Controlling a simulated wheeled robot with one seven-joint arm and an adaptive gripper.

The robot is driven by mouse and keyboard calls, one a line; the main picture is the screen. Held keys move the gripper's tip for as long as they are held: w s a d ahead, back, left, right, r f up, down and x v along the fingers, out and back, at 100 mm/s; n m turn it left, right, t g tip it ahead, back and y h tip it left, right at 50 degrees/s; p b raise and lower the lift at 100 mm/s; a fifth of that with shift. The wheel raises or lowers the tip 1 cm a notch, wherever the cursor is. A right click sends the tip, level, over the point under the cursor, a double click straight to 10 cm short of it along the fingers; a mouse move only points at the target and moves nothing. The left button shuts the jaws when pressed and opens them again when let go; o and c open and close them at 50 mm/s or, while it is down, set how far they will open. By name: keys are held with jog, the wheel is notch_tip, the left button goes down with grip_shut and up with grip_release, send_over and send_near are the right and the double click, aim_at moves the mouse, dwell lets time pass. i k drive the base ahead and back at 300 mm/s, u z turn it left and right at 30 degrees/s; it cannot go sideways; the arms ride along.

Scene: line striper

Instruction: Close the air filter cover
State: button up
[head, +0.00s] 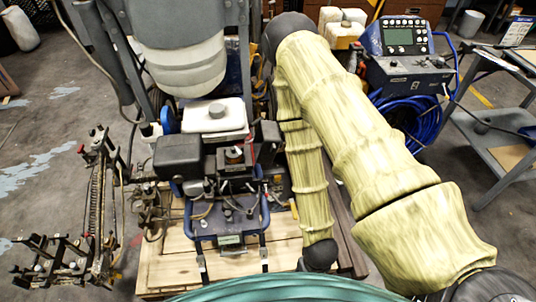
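The line striper's engine stands on a wooden pallet (225,262), with a white tank (213,117) on top. A dark box-shaped housing (180,157) sits on the left side of the engine and may be the air filter cover. I cannot tell whether it is open or shut. My arm, with pale yellow striped links, rises from the bottom right, bends near the top, and runs down along the right side of the machine to a dark joint. My gripper does not show clearly in the head view.
A metal frame with rods (95,200) stands at the left. A control unit with a screen (405,38), coiled blue hose (420,125) and a grey cart (490,125) are at the right. A teal curved surface (270,290) crosses the bottom edge.

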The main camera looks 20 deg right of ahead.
aim_at(267, 141)
jog(key=u, duration=0.05)
jog(key=k, duration=1.1)
jog(key=z, duration=0.8)
jog(key=i, duration=1.2)
jog(key=u, duration=0.35)
